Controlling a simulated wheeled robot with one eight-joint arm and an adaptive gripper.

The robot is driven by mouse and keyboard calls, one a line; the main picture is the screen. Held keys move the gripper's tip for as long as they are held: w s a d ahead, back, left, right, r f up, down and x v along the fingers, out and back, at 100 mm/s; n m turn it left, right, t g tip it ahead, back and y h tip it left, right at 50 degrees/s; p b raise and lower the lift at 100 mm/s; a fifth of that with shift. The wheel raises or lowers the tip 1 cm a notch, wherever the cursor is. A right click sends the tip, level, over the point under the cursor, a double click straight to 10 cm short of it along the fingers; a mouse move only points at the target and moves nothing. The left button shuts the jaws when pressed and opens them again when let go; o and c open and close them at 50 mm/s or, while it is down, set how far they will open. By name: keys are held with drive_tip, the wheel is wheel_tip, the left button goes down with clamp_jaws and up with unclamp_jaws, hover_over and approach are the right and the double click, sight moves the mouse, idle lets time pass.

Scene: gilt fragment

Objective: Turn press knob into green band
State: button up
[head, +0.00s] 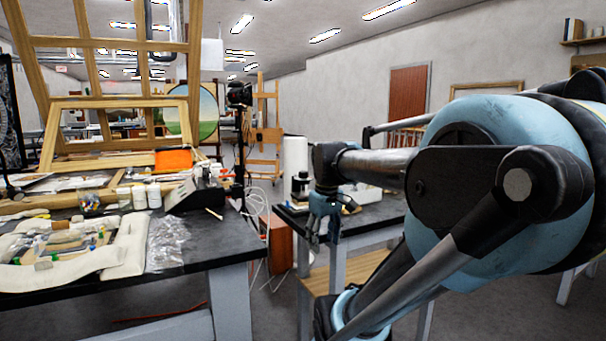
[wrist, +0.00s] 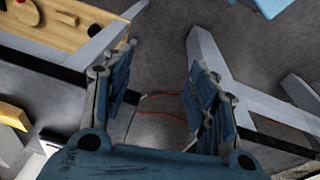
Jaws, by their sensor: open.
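My gripper (head: 323,217) hangs fingers-down at the edge of the right-hand dark table (head: 375,214) in the head view. In the wrist view my gripper (wrist: 158,80) is open, with its two blue fingers apart and only floor and a red cable between them. I cannot pick out the press knob or its green band in either view. A small black and silver device (head: 300,186) stands on the right-hand table, just left of my gripper; its details are too small to tell.
A dark workbench (head: 215,250) at left carries white jars (head: 139,196), a black box-like device (head: 198,188), clear plastic (head: 166,242) and a cloth roll (head: 120,250) of tools. Loose white cables (head: 262,215) hang between the tables. A wooden shelf (wrist: 65,22) shows in the wrist view.

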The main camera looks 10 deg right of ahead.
drive_tip(key=w+r+n+g, duration=0.1)
drive_tip(key=w+r+n, duration=0.8)
drive_tip(key=w+r, duration=0.95)
wheel_tip(320, 180, up, 11)
drive_tip(key=n, duration=0.9)
hover_over(304, 175)
drive_tip(key=w, duration=0.2)
drive_tip(key=shift+g, duration=0.4)
drive_tip(key=f, duration=1.7)
drive_tip(key=shift+d, duration=0.2)
drive_tip(key=c, duration=1.1)
drive_tip(key=shift+o, duration=0.2)
drive_tip(key=shift+a, duration=0.15)
